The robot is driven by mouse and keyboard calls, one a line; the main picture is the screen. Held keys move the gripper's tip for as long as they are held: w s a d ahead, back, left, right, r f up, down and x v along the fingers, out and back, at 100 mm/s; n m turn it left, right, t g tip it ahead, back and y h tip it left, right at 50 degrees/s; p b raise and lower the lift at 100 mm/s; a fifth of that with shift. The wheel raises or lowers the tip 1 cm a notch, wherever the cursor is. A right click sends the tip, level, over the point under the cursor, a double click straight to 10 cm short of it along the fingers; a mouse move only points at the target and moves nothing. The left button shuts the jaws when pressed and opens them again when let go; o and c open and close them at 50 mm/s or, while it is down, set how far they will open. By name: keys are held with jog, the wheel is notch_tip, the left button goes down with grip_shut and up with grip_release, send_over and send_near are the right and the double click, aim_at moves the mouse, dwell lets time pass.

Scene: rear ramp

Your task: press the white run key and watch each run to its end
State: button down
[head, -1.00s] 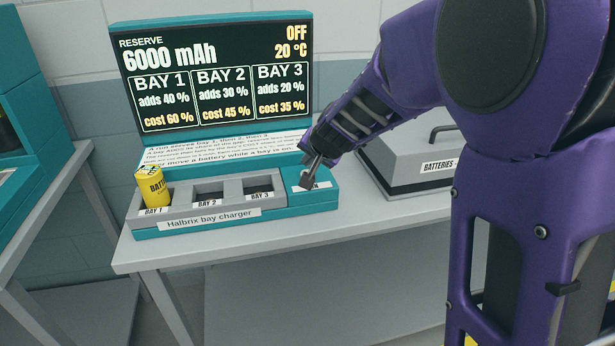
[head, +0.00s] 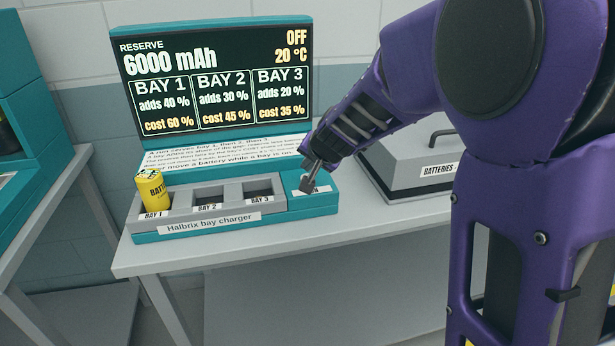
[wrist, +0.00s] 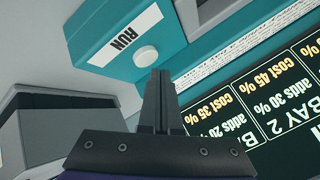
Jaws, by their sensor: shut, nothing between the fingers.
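The teal Halbrix bay charger (head: 165,236) stands on the table. A yellow battery (head: 152,190) stands upright in bay 1; bays 2 and 3 look empty. The charger's screen (head: 212,75) reads reserve 6000 mAh, OFF, 20 °C. The white round run key (wrist: 146,56) shows in the wrist view beside its RUN label (wrist: 125,33); my gripper hides it in the head view. My gripper (head: 307,187) is shut and empty over the charger's right end. In the wrist view its fingertips (wrist: 158,75) are close to the key; I cannot tell whether they touch it.
A grey lidded box (head: 410,165) labelled batteries stands right of the charger on the grey table (head: 375,215). A teal unit (head: 30,130) is at the far left. The table's front strip is clear.

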jog(key=shift+f, duration=0.1)
dwell(0.7)
jog(key=shift+f+b, duration=0.3)
jog(key=shift+b, duration=0.15)
jog(key=shift+f+b, duration=0.45)
jog(key=shift+b, duration=0.05)
dwell(0.4)
dwell(0.4)
jog(key=shift+r+p, duration=0.8)
notch_tip(320, 180, up, 5)
jog(key=p, duration=0.4)
jog(key=shift+p, duration=0.4)
